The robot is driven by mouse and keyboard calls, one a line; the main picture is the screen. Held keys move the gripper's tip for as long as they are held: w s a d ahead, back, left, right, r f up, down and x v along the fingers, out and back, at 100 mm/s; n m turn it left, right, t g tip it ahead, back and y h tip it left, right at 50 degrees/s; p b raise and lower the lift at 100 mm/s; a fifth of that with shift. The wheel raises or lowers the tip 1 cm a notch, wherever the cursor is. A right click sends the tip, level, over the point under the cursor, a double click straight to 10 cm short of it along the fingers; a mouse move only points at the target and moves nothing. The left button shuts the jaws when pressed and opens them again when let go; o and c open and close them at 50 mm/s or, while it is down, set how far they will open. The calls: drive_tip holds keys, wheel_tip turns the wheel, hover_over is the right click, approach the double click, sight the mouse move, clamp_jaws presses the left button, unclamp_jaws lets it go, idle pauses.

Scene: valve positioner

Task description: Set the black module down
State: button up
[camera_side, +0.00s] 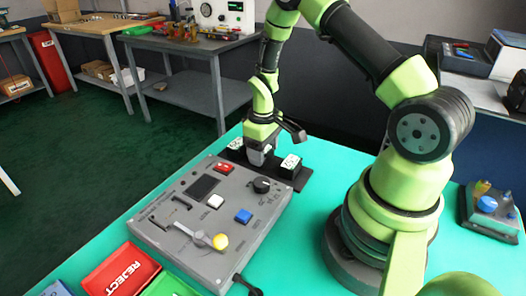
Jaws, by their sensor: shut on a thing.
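My gripper (258,157) points down over the dark tray (272,174) at the far edge of the grey panel. It is shut on a black module, which the fingers mostly hide. I cannot tell whether the held module touches the tray. A black block with a white marked top (290,165) sits on the tray's right part. Another black block with a white top (236,146) shows just left of the fingers, partly covered by them.
The grey control panel (160,226) has a black knob (262,185), red, white and blue buttons, and a yellow-knobbed lever (220,241). A red REJECT bin (121,272) and a green bin (168,285) lie in front. A fixture with a blue cap (487,204) stands at right.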

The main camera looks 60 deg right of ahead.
drive_tip(key=shift+f, duration=0.25)
drive_tip(key=shift+f, duration=0.15)
drive_tip(key=o, duration=1)
drive_tip(key=s+a+r+m+t, duration=0.1)
drive_tip(key=s+a+r+t, duration=0.15)
drive_tip(key=r, duration=0.95)
drive_tip(key=s+a+r+m+t, duration=0.1)
drive_tip(key=a+r, duration=0.3)
drive_tip(key=r, duration=0.8)
drive_tip(key=s+a+r+t, duration=0.1)
drive_tip(key=s+a+r, duration=0.1)
drive_tip(key=s, duration=0.2)
drive_tip(key=s+a+r+m+t+y, duration=0.1)
drive_tip(key=s+a, duration=0.2)
drive_tip(key=s+a+r+m+t+y, duration=0.1)
drive_tip(key=s+a+r, duration=0.1)
drive_tip(key=s, duration=0.2)
drive_tip(key=shift+s+a+r+t, duration=0.15)
drive_tip(key=shift+s+r+t, duration=0.15)
drive_tip(key=shift+s+t, duration=0.05)
